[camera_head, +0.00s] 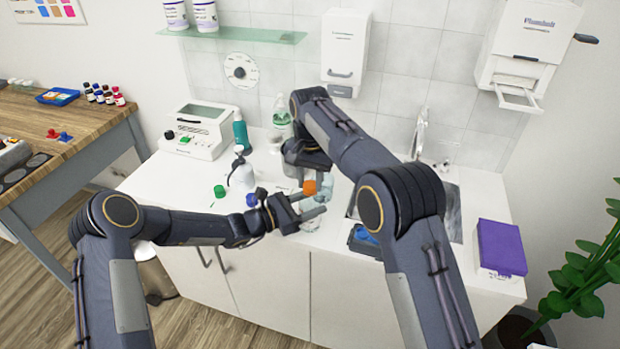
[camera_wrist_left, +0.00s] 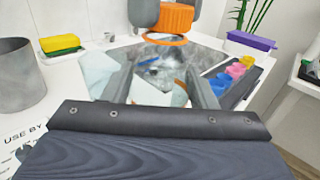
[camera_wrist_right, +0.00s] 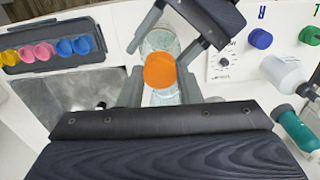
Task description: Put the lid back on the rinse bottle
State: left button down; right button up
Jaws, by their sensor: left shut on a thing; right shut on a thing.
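The orange lid (camera_head: 309,187) is held by my right gripper (camera_wrist_right: 162,88), which is shut on it. The lid also shows in the left wrist view (camera_wrist_left: 175,18), above a clear, see-through bottle (camera_wrist_left: 150,92). My left gripper (camera_head: 316,205) is shut on this bottle, with one finger on each side of it. In the right wrist view the bottle (camera_wrist_right: 160,42) shows behind the lid, with my left gripper's fingers beside it. The lid is close over the bottle's top; I cannot tell whether they touch. The bottle's neck is hard to make out.
The sink (camera_head: 452,212) and a tray of coloured pieces (camera_wrist_right: 50,50) lie beside the bottle. A purple box (camera_head: 501,247) stands at the counter's right. A white bottle (camera_head: 241,176), a teal bottle (camera_head: 241,134) and a green knob (camera_head: 219,191) are to the left.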

jog(key=m, duration=2.5)
jog(key=shift+w+m, duration=0.1)
jog(key=shift+m, duration=0.3)
jog(key=o, duration=0.9)
